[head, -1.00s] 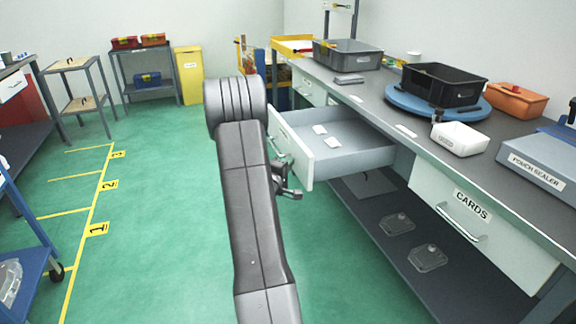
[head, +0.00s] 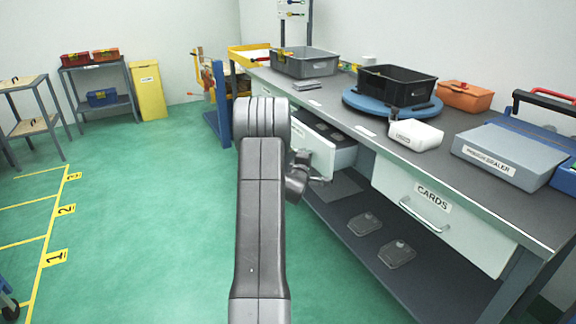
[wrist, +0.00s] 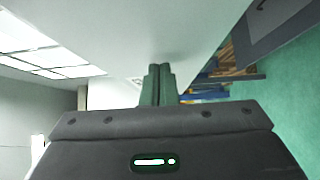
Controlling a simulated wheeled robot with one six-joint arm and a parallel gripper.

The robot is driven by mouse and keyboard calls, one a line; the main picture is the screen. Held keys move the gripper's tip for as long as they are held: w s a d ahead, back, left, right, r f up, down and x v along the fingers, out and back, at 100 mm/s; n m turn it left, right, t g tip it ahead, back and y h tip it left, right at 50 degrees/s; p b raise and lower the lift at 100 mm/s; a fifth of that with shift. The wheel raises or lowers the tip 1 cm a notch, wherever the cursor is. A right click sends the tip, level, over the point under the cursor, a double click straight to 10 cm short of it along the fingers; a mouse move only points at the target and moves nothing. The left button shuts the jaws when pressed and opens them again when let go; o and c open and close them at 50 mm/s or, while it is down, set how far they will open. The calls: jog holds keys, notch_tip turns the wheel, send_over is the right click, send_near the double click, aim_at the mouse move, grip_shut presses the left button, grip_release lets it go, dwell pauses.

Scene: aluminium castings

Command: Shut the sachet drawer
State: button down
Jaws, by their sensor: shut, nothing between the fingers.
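The sachet drawer (head: 318,158) under the bench is partly open, its pale front standing out from the cabinet. Flat, shaded items show inside it, too dark to make out. The fingers point at a broad pale surface (wrist: 130,35), which looks like the drawer front. I cannot tell whether they touch it. The drawer's handle is hidden behind my arm.
The shut CARDS drawer (head: 425,205) is to the right, with a lower shelf (head: 345,222) below. The bench top holds a grey tub (head: 305,64), a black tub on a blue turntable (head: 392,106), a white container (head: 415,134) and a pouch sealer (head: 510,153).

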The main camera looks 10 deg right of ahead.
jog(key=w+d, duration=0.1)
jog(key=d, duration=0.2)
jog(key=w+d+b, duration=0.1)
jog(key=d, duration=0.2)
jog(key=w+d, duration=0.1)
jog(key=d, duration=0.3)
jog(key=shift+w+b, duration=0.1)
jog(key=shift+b, duration=0.2)
jog(key=shift+w+d, duration=0.15)
jog(key=shift+d, duration=0.35)
jog(key=shift+r, duration=0.15)
jog(key=shift+d+r, duration=0.1)
jog(key=shift+d, duration=0.05)
